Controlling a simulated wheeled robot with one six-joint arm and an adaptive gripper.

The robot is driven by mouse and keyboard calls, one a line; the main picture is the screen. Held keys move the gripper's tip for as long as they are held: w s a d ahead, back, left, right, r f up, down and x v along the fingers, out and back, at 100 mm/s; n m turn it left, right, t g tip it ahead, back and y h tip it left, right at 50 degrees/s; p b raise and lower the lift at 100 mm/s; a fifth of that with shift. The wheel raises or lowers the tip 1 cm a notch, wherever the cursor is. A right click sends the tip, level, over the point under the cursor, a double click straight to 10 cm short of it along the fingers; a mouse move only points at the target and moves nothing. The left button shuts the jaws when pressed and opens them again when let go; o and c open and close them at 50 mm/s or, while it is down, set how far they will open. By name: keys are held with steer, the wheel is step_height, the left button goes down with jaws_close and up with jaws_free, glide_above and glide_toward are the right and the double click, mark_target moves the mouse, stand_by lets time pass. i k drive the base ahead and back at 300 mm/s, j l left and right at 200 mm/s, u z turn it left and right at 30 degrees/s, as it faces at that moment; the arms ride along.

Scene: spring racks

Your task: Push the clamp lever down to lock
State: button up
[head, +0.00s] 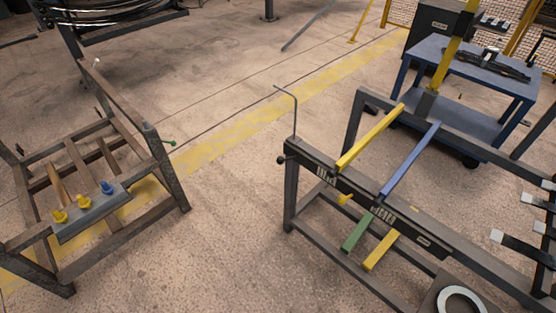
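My gripper is not in view. No part is plainly marked as the clamp lever. A small lever or pin with a green end (169,142) sticks out sideways from the corner post of the left rack (172,183). On the right rack (290,190), a short yellow piece (345,199) sticks out below the dark front beam, and a dark knob (282,160) sits at its left corner. I cannot tell which of these, if any, is the clamp lever, or whether it is up or down.
Yellow and blue bars (408,162) lie across the right rack. Two yellow knobs and a blue knob (106,188) stand on the left rack's plate. A thin bent rod (295,112) rises from the right rack. A blue table (440,60) stands behind. Open floor (225,215) separates the racks.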

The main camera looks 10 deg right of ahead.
mark_target(280, 160)
steer(key=i+j, duration=0.35)
steer(key=j, duration=0.15)
steer(key=i+j, duration=0.3)
steer(key=j, duration=0.2)
steer(key=i+j, duration=0.35)
steer(key=j, duration=0.15)
